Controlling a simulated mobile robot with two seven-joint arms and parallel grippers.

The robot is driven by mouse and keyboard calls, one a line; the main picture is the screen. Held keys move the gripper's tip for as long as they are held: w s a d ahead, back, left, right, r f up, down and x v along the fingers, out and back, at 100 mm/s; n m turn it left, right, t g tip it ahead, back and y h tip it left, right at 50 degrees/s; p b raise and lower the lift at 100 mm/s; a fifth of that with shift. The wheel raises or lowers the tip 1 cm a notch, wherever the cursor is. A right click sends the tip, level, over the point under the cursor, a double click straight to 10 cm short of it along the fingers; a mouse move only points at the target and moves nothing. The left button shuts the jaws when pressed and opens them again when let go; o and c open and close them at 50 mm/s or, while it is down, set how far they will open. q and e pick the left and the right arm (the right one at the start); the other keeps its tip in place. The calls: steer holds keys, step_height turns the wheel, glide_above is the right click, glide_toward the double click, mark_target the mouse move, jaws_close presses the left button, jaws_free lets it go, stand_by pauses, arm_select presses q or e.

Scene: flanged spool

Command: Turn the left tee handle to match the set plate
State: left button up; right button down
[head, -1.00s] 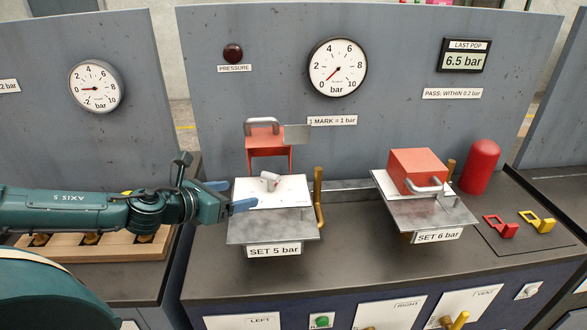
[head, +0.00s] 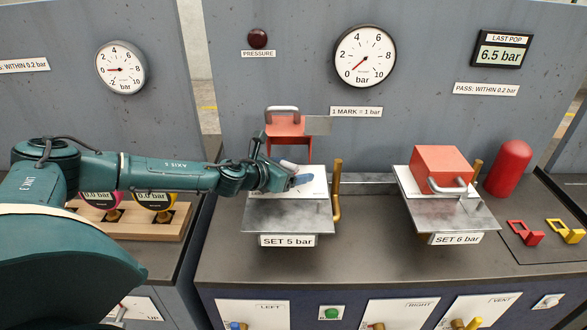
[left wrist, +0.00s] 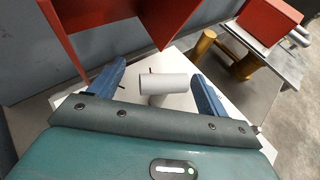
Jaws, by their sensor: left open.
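The left tee handle (left wrist: 172,84) is a pale grey crossbar on a short stem above a white plate (left wrist: 182,104). In the left wrist view it stands between the blue fingers of my left gripper (left wrist: 158,76), which are open, with gaps visible on both sides. The bar lies nearly crosswise, slightly tilted. In the head view my left gripper (head: 298,181) covers the handle. The left set plate (head: 287,241) reads "SET 5 bar" on the front of the left unit. My right gripper is not in view.
A raised red cover (head: 287,128) stands behind the left handle, and a brass pipe (head: 336,190) rises to its right. The right unit has a red block (head: 441,168) and a "SET 6 bar" plate (head: 457,238). The middle gauge (head: 365,56) reads near 0.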

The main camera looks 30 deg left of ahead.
arm_select(q)
steer(key=shift+w+d+f, duration=0.15)
steer(key=shift+w+f, duration=0.05)
steer(key=shift+w, duration=0.2)
steer(key=c, duration=1)
